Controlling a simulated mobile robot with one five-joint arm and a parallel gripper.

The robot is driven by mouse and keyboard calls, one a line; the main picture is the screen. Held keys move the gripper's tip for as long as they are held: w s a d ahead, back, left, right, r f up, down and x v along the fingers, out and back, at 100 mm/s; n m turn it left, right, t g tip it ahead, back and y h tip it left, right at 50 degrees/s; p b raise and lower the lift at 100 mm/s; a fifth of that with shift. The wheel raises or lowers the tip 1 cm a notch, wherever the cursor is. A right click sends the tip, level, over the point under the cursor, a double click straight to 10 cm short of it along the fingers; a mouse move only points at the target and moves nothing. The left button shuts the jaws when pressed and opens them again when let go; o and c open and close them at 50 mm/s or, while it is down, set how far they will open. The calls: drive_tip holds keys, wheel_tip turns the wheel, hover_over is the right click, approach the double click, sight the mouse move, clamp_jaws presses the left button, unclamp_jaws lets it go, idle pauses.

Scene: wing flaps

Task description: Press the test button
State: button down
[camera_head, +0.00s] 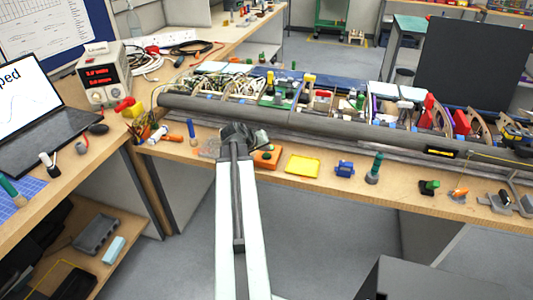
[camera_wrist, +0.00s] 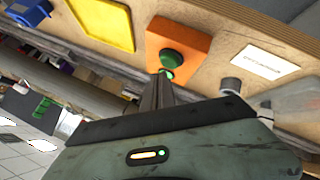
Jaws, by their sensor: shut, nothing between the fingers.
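The test button looks like the round dark green button (camera_wrist: 172,58) on an orange box (camera_wrist: 190,45) in the wrist view. The orange box (camera_head: 267,157) also shows in the head view, on the front strip of the bench, just right of my gripper. My gripper (camera_wrist: 165,80) is shut and empty, its tips pointing at the box beside the button's near edge. I cannot tell whether the tips touch it. A small bright green spot shows by the tips. In the head view my gripper (camera_head: 238,138) is over the bench edge, its fingers largely hidden by the wrist.
A yellow tray (camera_head: 302,164) lies right of the box, with a blue part (camera_head: 344,169) beyond. A long grey wing section (camera_head: 330,128) with wiring and blocks runs behind. A white label (camera_wrist: 268,63) and a clear object (camera_wrist: 295,105) sit near the box in the wrist view.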

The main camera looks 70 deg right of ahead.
sight(265, 155)
drive_tip(key=shift+r, duration=0.1)
wheel_tip(265, 155, up, 5)
drive_tip(key=p, duration=0.5)
drive_tip(key=shift+r, duration=0.1)
idle(0.7)
